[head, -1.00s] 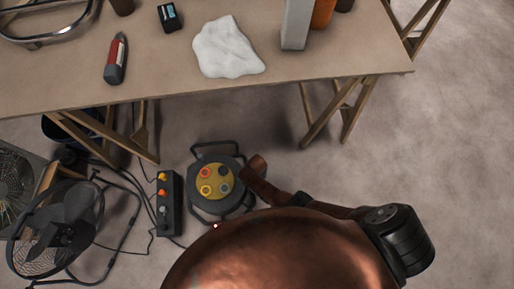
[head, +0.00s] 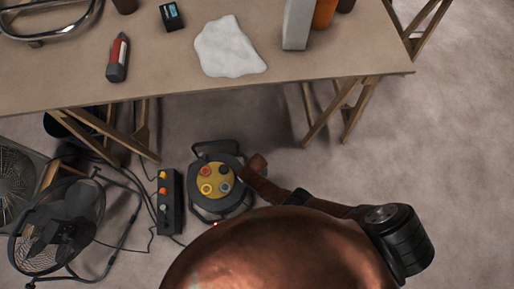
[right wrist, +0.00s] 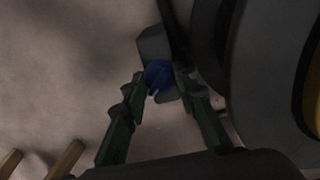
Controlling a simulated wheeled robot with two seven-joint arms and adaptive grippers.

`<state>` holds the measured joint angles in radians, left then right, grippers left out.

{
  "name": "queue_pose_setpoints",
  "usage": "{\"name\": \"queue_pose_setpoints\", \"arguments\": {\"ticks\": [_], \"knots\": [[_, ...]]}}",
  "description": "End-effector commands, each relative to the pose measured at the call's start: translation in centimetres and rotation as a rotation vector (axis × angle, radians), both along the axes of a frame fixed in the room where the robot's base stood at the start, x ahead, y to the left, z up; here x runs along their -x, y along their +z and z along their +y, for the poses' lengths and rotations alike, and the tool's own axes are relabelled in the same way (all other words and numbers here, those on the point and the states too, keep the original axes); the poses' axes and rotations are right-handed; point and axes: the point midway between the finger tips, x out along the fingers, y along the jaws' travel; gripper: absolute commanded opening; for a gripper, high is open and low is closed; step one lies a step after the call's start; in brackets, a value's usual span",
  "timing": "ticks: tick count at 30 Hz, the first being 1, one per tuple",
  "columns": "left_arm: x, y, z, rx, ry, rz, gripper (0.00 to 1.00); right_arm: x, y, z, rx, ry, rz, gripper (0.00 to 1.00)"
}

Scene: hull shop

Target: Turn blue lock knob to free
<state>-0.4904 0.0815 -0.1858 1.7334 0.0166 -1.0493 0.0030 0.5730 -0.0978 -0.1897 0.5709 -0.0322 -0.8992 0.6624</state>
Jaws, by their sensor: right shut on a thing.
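The blue lock knob (right wrist: 158,73) shows in the right wrist view, small and round, on a dark grey block (right wrist: 153,44). My right gripper (right wrist: 162,84) has its green fingers on either side of the knob and is shut on it. The fingers hide part of the knob, and I cannot tell which way it points. In the head view a dark cable reel (head: 231,199) with a yellow socket face stands on the floor; the blue knob cannot be made out there. My left gripper is in neither view.
A workbench (head: 150,66) stands behind the reel, with a red and grey tool (head: 117,58) and a white cloth (head: 228,47) on it. A power box (head: 170,203), a black fan (head: 68,228) and loose cables lie left of the reel. The floor at right is clear.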

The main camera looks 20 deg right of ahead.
Motion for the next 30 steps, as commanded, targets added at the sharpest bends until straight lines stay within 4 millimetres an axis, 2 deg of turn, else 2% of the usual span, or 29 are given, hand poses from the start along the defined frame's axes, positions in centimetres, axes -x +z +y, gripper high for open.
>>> {"name": "queue_pose_setpoints", "arguments": {"ticks": [2,3,10,23,30], "knots": [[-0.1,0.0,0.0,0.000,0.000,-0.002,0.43,0.0,0.0,0.1,-0.002,0.001,-0.001,0.02],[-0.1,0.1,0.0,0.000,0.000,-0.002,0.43,0.0,0.0,0.1,-0.002,0.001,-0.001,0.28],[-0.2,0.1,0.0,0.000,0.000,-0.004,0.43,0.0,0.0,0.0,-0.001,0.000,-0.001,0.43],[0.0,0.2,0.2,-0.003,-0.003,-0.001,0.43,0.0,0.4,0.1,-0.002,0.000,0.000,0.44],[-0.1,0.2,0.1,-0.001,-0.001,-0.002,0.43,0.0,2.6,0.2,-0.004,-0.002,-0.002,0.44]]}}
